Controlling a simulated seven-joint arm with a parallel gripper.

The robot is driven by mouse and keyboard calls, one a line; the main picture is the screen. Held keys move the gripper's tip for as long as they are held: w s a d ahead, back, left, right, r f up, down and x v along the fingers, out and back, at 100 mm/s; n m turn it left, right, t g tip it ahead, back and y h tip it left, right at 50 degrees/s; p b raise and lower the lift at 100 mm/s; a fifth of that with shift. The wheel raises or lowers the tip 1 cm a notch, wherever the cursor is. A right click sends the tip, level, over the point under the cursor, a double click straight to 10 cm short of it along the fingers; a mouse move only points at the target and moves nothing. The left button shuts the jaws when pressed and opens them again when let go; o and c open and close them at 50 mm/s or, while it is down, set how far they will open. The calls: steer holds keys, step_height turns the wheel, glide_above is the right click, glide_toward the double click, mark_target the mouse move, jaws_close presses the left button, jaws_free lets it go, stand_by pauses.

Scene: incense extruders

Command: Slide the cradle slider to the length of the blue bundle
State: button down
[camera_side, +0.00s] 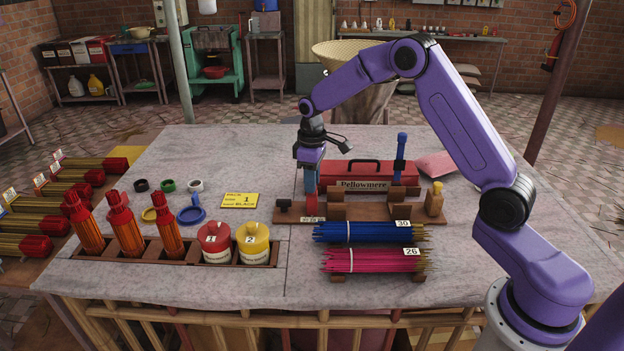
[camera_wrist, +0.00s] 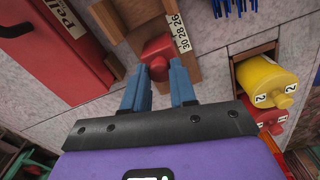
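The wooden cradle (camera_side: 370,212) lies across the table, with a dark knob at its left end. The slider's red handle (camera_side: 310,183) stands upright near that end, beside a white number scale (camera_side: 312,219). The scale reads 30, 28, 26 in the wrist view (camera_wrist: 180,33). My gripper (camera_side: 311,168) points down over the handle. In the wrist view its two blue fingers (camera_wrist: 160,80) are apart, with the red handle (camera_wrist: 155,47) between and just beyond their tips; contact is unclear. The blue bundle (camera_side: 355,232), tagged 30, lies in front of the cradle.
A pink bundle (camera_side: 370,261) tagged 26 lies nearest the front edge. A red Pellowmere box (camera_side: 350,172) stands close behind the cradle, near a blue upright (camera_side: 400,150). A wooden block with a yellow knob (camera_side: 435,200) is at right. Jars (camera_side: 252,244) stand at front left.

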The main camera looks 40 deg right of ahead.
steer(key=shift+w+a, duration=0.8)
steer(key=shift+a, duration=0.05)
steer(key=c, duration=0.9)
jaws_free()
steer(key=shift+r, duration=0.15)
step_height(320, 180, up, 17)
steer(key=shift+r, duration=0.1)
